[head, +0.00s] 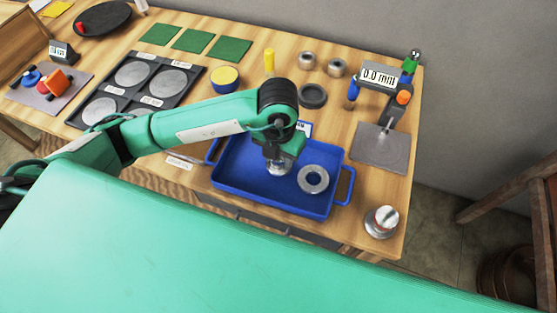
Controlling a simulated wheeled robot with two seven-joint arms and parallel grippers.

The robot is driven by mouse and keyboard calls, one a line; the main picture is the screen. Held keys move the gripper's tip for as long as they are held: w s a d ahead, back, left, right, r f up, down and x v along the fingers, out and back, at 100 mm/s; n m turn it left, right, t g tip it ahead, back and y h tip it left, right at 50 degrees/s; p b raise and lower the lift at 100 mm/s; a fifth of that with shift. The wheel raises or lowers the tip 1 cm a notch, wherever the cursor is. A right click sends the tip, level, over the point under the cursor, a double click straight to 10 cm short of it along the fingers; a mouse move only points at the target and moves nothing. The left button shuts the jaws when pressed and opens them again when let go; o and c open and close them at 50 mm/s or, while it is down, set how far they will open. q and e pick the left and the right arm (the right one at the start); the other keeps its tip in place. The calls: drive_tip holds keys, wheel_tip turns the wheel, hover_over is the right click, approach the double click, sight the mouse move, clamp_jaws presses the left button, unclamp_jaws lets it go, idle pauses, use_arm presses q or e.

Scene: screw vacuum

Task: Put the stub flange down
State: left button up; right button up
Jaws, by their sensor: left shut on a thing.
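My left gripper (279,160) reaches down over the blue tray (230,175), pointing downward. It is shut on the stub flange (277,169), a small silvery metal piece, mostly hidden under the gripper. The flange is low over the tray's middle; I cannot tell whether it touches the tray floor. A grey metal ring (305,185) lies flat in the tray, just right of the held flange. My right gripper is not in view.
A silvery knobbed part (382,222) stands at the front right corner. Behind the tray are a black ring (312,97) and two small metal rings (307,60). A dark tray with round discs (118,105) is left.

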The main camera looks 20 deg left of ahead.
sight(278, 163)
use_arm(q)
wheel_tip(278, 163, down, 3)
drive_tip(key=shift+a+r, duration=0.1)
drive_tip(key=shift+r, duration=0.1)
drive_tip(key=shift+f, duration=0.25)
drive_tip(key=o, duration=1.1)
drive_tip(key=shift+c, duration=0.2)
drive_tip(key=shift+o, duration=0.2)
drive_tip(key=shift+r, duration=0.35)
wheel_tip(278, 163, up, 5)
drive_tip(key=shift+f+b, duration=0.1)
drive_tip(key=shift+b, duration=0.3)
wheel_tip(278, 163, up, 5)
drive_tip(key=shift+r, duration=0.95)
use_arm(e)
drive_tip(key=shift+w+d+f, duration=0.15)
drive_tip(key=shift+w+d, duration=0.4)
